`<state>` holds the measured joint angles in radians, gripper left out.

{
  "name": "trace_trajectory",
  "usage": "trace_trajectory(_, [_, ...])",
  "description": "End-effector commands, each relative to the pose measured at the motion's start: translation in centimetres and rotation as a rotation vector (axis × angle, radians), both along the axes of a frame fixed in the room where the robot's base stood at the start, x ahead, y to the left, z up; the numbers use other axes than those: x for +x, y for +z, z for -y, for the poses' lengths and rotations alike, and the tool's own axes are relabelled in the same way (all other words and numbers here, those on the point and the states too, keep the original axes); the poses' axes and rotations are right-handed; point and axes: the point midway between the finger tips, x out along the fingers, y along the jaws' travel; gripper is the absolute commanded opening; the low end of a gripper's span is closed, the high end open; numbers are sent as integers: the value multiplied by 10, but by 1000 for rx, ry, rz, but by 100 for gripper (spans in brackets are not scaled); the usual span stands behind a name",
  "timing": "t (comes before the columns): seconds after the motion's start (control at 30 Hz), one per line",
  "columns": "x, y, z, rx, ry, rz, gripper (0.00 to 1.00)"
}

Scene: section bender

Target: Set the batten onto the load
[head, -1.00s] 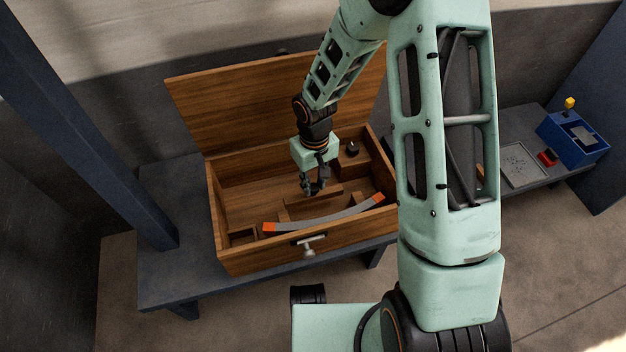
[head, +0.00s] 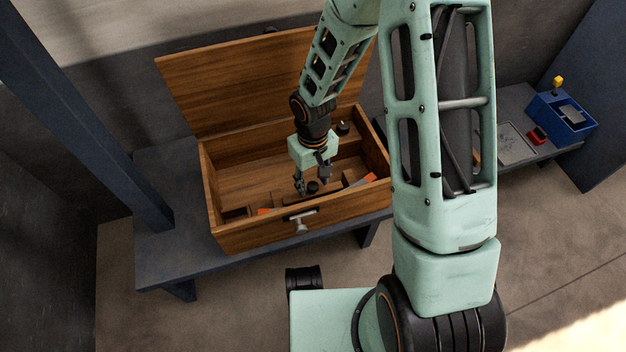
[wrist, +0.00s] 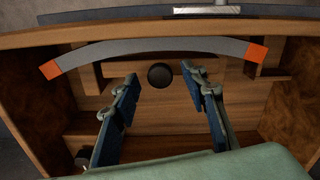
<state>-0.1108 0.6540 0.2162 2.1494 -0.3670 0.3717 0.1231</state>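The batten appears to be the curved grey strip with orange ends; it shows whole in the wrist view (wrist: 150,48), lying along the front inside of an open wooden chest (head: 250,238). My gripper (head: 312,185) is inside the chest, pointing down, open and empty. In the wrist view its fingertips (wrist: 160,80) are spread, short of the strip and apart from it. A round black piece (wrist: 160,75) shows between them. I cannot tell which thing is the load.
The chest's lid (head: 230,85) stands open at the back, and a metal latch (head: 302,222) sticks out in front. Wooden dividers and walls surround my gripper. A second black knob (head: 343,128) is at the chest's back right. A blue box (head: 565,115) stands on the far right bench.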

Motion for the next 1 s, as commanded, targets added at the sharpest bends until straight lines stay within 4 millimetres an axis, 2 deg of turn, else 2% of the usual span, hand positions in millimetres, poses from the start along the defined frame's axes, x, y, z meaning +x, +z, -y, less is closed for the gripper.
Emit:
trace_trajectory(0.23, [0, 2, 0, 0, 0, 0, 40])
trace_trajectory(0.37, [1, 12, 1, 0, -1, 2, 40])
trace_trajectory(0.8, [1, 91, 0, 0, -2, 4, 40])
trace_trajectory(1.0, [1, 114, 0, 0, -1, 2, 40])
